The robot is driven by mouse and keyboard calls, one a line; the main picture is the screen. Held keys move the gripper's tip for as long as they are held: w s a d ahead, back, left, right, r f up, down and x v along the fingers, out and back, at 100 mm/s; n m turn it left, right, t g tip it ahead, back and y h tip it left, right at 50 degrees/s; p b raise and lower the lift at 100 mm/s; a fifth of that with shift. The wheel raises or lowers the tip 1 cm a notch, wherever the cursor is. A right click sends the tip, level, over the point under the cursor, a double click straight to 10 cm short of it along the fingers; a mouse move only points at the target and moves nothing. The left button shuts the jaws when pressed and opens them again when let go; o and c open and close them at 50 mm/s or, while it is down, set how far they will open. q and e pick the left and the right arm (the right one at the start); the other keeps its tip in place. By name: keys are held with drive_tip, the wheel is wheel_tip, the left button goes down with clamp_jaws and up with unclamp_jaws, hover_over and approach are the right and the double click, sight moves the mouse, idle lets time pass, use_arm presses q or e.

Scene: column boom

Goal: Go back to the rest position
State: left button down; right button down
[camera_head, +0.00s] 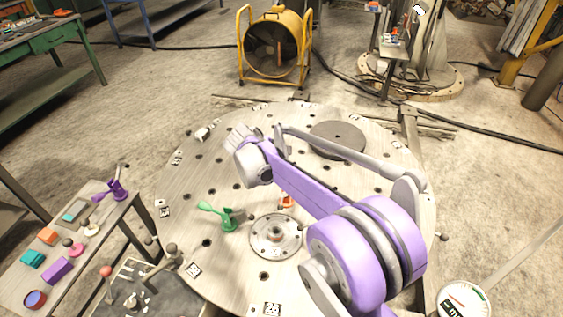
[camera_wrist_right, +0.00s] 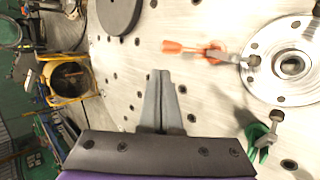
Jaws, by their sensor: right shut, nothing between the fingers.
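My right arm (camera_head: 355,235), purple and grey, reaches from the lower right over the round metal table (camera_head: 185,165). Its wrist end lies over the table's back left part. My right gripper (camera_wrist_right: 160,76) shows clearly in the right wrist view, with its two grey fingers together and nothing between them, above the perforated plate. In the head view the fingertips are hard to make out. My left gripper is not in view.
A green clamp (camera_head: 226,217), an orange clamp (camera_head: 287,201), a flanged hub (camera_head: 276,237) and a dark disc (camera_head: 337,140) are on the round table. A side table (camera_head: 95,235) with small coloured parts stands left. A yellow fan (camera_head: 272,50) stands behind.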

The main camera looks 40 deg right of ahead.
drive_tip(key=s+a+f+m+t+y, duration=0.1)
drive_tip(key=s+a+f+m+y, duration=0.1)
drive_tip(key=s+a, duration=0.9)
drive_tip(key=s+a+f+m+t+y+p, duration=0.1)
drive_tip(key=s+a+m+y, duration=0.4)
drive_tip(key=s+a, duration=0.5)
drive_tip(key=s+f, duration=0.1)
drive_tip(key=s, duration=0.4)
drive_tip(key=shift+s+a+y, duration=0.3)
drive_tip(key=shift+s+a, duration=0.05)
drive_tip(key=shift+a, duration=0.05)
drive_tip(key=shift+s, duration=0.1)
